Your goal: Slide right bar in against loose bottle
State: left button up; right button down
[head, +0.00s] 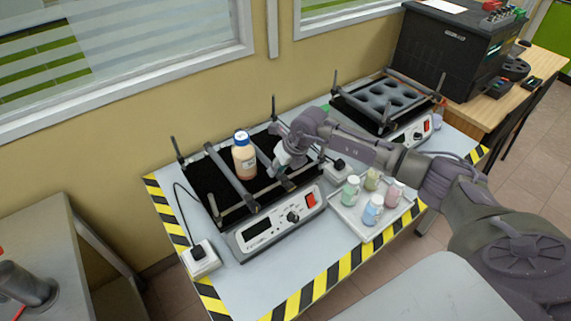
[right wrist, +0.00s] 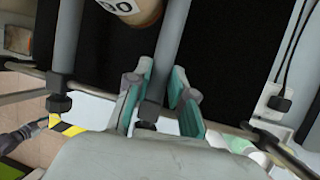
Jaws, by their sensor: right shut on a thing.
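The loose bottle (head: 243,160), with orange contents and a blue cap, stands upright on the black platform of the near shaker. The left bar (head: 229,174) runs along its left side. The right bar (head: 269,163) runs along its right side. In the right wrist view the bottle (right wrist: 138,10) shows only partly, beside the upper part of the right bar (right wrist: 171,35). I cannot tell whether they touch. My right gripper (head: 283,165) is shut on the right bar near its front end, with both fingers (right wrist: 160,85) around it.
A white tray (head: 354,222) with several small bottles stands right of the near shaker. A second shaker (head: 388,98) stands behind it. The shaker's front panel (head: 283,222) lies below the bars. The platform right of the right bar (right wrist: 225,60) is bare.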

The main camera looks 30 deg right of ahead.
jog(key=a, duration=0.2)
jog(key=shift+s+a, duration=0.15)
jog(key=shift+a, duration=0.15)
pick_arm(q)
jog(key=shift+w+f, duration=0.1)
jog(key=shift+f, duration=0.05)
pick_arm(e)
jog(key=c, duration=1)
grip_release()
pick_arm(q)
jog(key=shift+a, duration=0.1)
pick_arm(e)
jog(key=shift+d+r, duration=0.1)
jog(key=v, duration=1.2)
